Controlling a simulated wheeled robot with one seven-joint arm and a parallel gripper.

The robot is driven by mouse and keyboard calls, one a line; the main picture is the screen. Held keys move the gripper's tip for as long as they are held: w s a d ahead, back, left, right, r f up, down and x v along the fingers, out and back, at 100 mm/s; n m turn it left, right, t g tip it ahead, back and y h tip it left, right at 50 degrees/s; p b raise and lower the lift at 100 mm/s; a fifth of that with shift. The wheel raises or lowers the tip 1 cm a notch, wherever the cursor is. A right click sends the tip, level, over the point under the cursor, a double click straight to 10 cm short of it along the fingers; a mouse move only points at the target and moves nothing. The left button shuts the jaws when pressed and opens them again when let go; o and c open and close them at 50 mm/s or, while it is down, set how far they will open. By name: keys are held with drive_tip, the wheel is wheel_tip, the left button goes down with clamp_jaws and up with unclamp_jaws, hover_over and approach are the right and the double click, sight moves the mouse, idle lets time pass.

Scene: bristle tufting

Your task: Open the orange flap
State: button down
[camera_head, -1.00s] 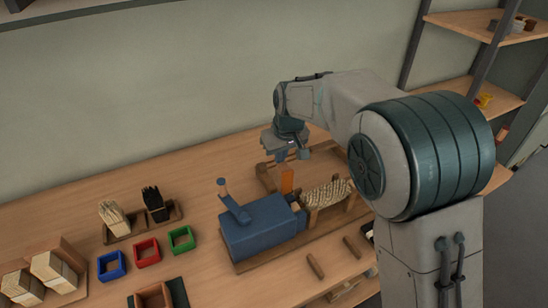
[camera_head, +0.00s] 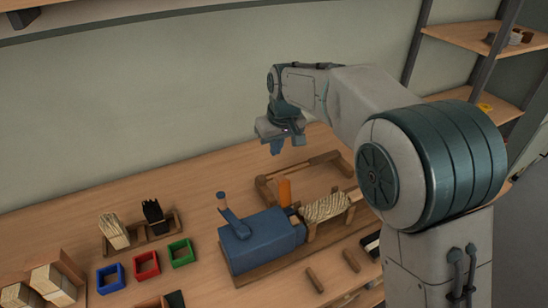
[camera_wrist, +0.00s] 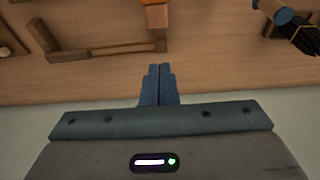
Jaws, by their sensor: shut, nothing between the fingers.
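In the wrist view an orange piece (camera_wrist: 155,16) shows at the top edge, partly cut off. My gripper (camera_head: 277,147) is raised behind and above the flap, apart from it. In the wrist view the two blue fingers of my gripper (camera_wrist: 158,68) are together with nothing between them, over the bare table.
A wooden frame with a bar (camera_head: 300,172) lies behind the machine. A crank handle (camera_head: 232,208) rises from the machine's left side. Blue (camera_head: 110,278), red (camera_head: 146,265) and green (camera_head: 181,252) trays and bristle bundles stand to the left.

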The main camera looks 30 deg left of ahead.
drive_tip(key=shift+v, duration=1.5)
drive_tip(key=d+r+m, duration=0.2)
drive_tip(key=d+m, duration=0.1)
drive_tip(key=d, duration=1.1)
drive_tip(key=s+d+m, duration=0.2)
drive_tip(key=s+d, duration=0.3)
drive_tip(key=d, duration=0.5)
drive_tip(key=s+d+m+t+h, duration=0.1)
drive_tip(key=s+d+m, duration=0.1)
drive_tip(key=s+d, duration=0.3)
drive_tip(key=d+f, duration=0.1)
drive_tip(key=d, duration=0.3)
drive_tip(key=shift+d+m+h, duration=0.3)
drive_tip(key=shift+d, duration=0.1)
drive_tip(key=c, duration=1.8)
unclamp_jaws()
drive_tip(key=s+d+f+m, duration=0.1)
drive_tip(key=s+d, duration=0.1)
drive_tip(key=s, duration=0.1)
drive_tip(key=s+d+f+m, duration=0.1)
drive_tip(key=s+d, duration=0.1)
drive_tip(key=s, duration=0.1)
drive_tip(key=s+d+f, duration=0.2)
drive_tip(key=s+d, duration=0.1)
drive_tip(key=shift+f+m+h, duration=0.1)
drive_tip(key=shift+m+h, duration=0.3)
drive_tip(key=o, duration=0.4)
drive_tip(key=shift+s+d+f, duration=0.1)
drive_tip(key=shift+s, duration=0.1)
